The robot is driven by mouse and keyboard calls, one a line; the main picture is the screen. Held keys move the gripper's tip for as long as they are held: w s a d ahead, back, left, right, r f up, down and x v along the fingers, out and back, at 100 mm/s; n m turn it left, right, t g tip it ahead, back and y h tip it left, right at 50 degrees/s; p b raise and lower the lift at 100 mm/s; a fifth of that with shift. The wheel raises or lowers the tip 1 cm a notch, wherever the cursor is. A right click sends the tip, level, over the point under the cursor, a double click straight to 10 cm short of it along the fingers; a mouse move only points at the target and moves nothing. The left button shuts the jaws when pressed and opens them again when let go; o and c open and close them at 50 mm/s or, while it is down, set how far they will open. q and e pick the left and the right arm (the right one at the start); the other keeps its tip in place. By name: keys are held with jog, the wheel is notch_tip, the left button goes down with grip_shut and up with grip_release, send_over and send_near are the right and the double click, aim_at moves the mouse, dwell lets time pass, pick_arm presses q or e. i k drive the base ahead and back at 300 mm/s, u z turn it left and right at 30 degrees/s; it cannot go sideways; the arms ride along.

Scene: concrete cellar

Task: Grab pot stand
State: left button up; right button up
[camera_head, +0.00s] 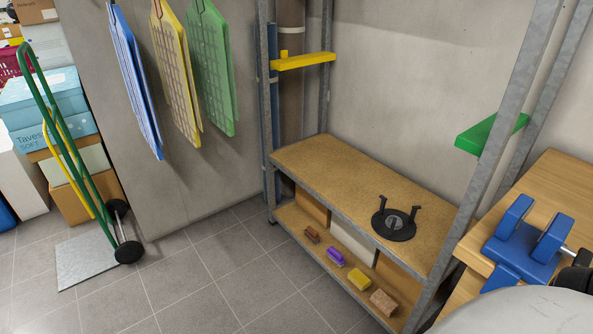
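The pot stand appears to be a dark round base with upright prongs (394,226). It stands on the upper board of the metal shelf (318,168), towards its right end. A grey metallic disc shows at its middle. Nothing touches it from above. Neither of my grippers can be made out in the head view, so I cannot see whether they are open or shut.
Brushes and blocks, among them a yellow one (360,279), lie on the lower board. A wooden bench (561,187) with a blue vise-like tool (522,238) stands right. A green hand truck (66,150) stands left. The tiled floor (215,270) before the shelf is clear.

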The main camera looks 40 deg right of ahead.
aim_at(394, 225)
jog(key=z, duration=0.25)
jog(key=i, duration=1.7)
jog(key=z, duration=0.95)
